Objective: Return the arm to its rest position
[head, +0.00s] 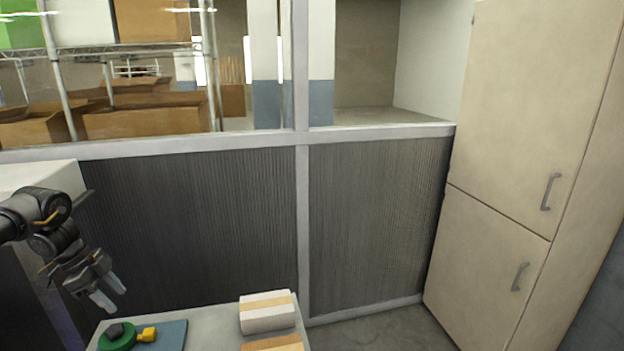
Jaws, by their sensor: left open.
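My left arm comes in from the left edge. Its left gripper (108,295) points down and right, open, with nothing between its fingers. It hangs above and to the left of the grey table (210,322). A green round reel (117,338) with a dark piece on it lies at the table's lower left, next to a small yellow piece (147,334). These sit on a blue mat (173,337). My right gripper is not in view.
A white box with a tan band (267,312) stands on the table's right part. A second tan-topped box (274,343) is cut off below. A dark ribbed partition (200,230) rises behind the table. A beige cabinet (500,180) stands at right. Floor shows between table and cabinet.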

